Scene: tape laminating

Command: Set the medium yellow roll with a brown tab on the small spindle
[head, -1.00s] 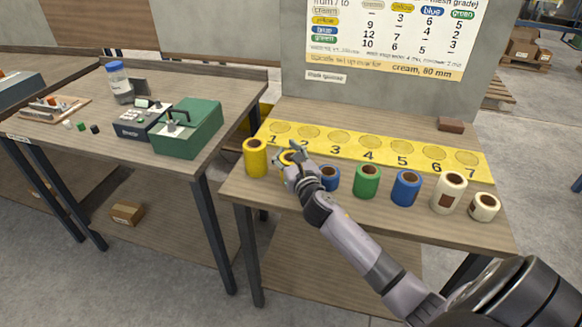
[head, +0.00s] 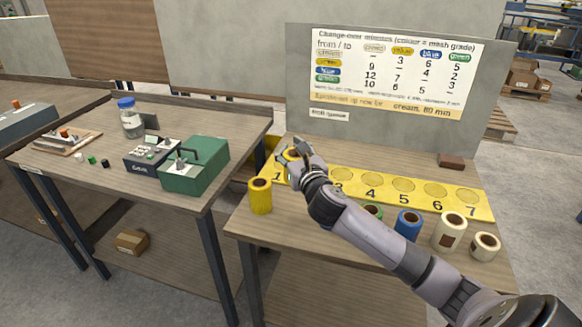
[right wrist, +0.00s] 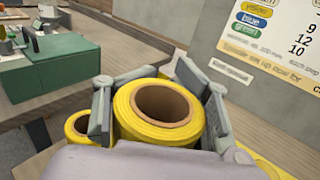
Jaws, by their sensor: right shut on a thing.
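My right gripper (head: 293,153) is shut on a yellow roll (right wrist: 160,108) with a brown core, its open end facing the right wrist camera. The fingers press on its sides. In the head view this roll is mostly hidden by the gripper, over the left end of the numbered strip; no brown tab can be made out. A taller yellow roll (head: 260,198) stands upright on the table, to the left of the gripper. It also shows in the right wrist view (right wrist: 78,128). I cannot make out the small spindle clearly. My left gripper is not in view.
A yellow numbered strip (head: 405,187) lies on the right table. Green, blue (head: 408,225) and cream rolls (head: 450,230) stand before it, some partly behind my arm. The left table holds a green machine (head: 195,165), a dark box (head: 150,155) and a jar (head: 131,118). A gap separates the tables.

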